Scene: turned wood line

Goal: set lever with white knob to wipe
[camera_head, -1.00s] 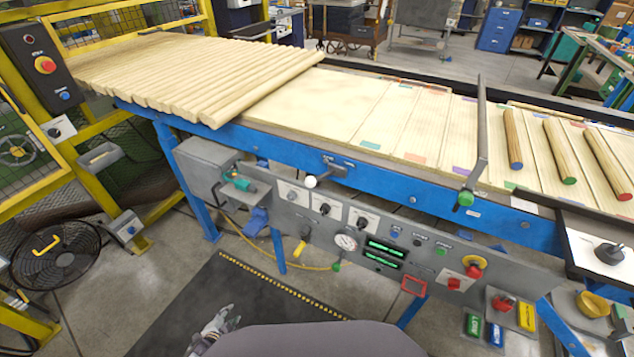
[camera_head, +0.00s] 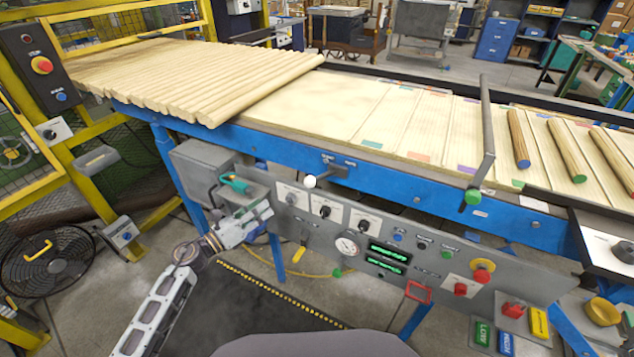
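The lever with the white knob (camera_head: 310,181) is mounted on the blue side rail of the conveyor line. Its knob points left and slightly down from a dark pivot bracket (camera_head: 338,171). Small labels sit on the rail above the bracket, too small to read. My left gripper (camera_head: 264,212) reaches up from the lower left. It is in front of the left end of the grey control panel, below and left of the white knob and apart from it. I cannot tell whether its fingers are apart. My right gripper is not in view.
The grey control panel (camera_head: 408,228) below the rail carries dials, switches, green displays and red buttons. A teal-handled tool (camera_head: 236,184) lies near my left gripper. Wooden rods (camera_head: 190,80) lie on the line.

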